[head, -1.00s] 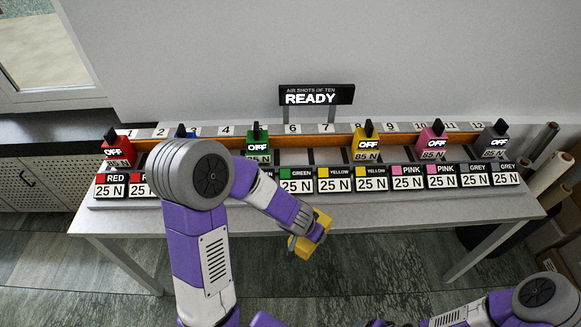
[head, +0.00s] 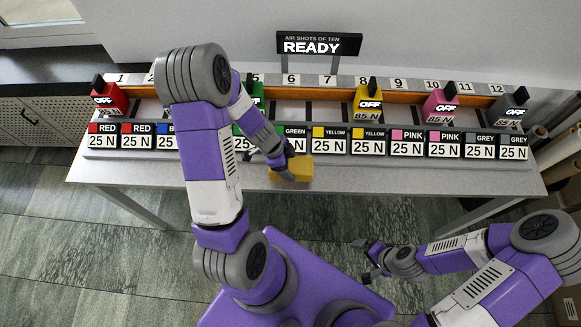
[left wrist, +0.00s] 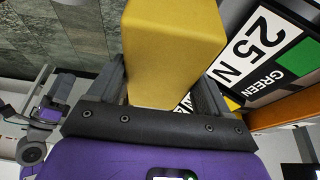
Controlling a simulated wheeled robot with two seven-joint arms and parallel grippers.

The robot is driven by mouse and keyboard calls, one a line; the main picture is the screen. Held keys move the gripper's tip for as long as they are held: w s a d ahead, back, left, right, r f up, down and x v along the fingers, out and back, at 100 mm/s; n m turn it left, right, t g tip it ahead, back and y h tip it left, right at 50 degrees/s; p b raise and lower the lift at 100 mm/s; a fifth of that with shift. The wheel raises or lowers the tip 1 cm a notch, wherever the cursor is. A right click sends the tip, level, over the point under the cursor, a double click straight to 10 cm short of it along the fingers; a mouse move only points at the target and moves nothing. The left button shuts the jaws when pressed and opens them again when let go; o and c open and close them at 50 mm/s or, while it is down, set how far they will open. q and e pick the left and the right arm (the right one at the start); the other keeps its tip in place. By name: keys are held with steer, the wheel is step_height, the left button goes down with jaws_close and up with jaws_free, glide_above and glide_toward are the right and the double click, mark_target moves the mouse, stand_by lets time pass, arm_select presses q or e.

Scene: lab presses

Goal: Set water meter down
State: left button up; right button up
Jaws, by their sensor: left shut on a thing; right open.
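A yellow block (head: 296,167) is held in my left gripper (head: 286,166), at the front strip of the table (head: 400,178), below the green and yellow 25 N signs. I see no feature that marks it as a water meter. In the left wrist view the yellow block (left wrist: 170,50) fills the space between the fingers of my left gripper (left wrist: 165,85). I cannot tell whether the block touches the tabletop. My right gripper (head: 368,262) is open and empty in front of the table, over the floor.
A row of coloured 25 N signs (head: 364,141) runs along the table behind the block. Numbered bays behind hold coloured units marked OFF (head: 369,104). A sign (head: 318,44) above reads READY. The front strip right of the block is clear. Rolls (head: 560,148) stand at the right.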

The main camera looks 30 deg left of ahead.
arm_select(q)
steer(key=shift+w+f+b, duration=0.1)
steer(key=shift+f+b, duration=1)
steer(key=shift+f, duration=0.8)
steer(key=shift+f, duration=0.15)
steer(key=o, duration=1.2)
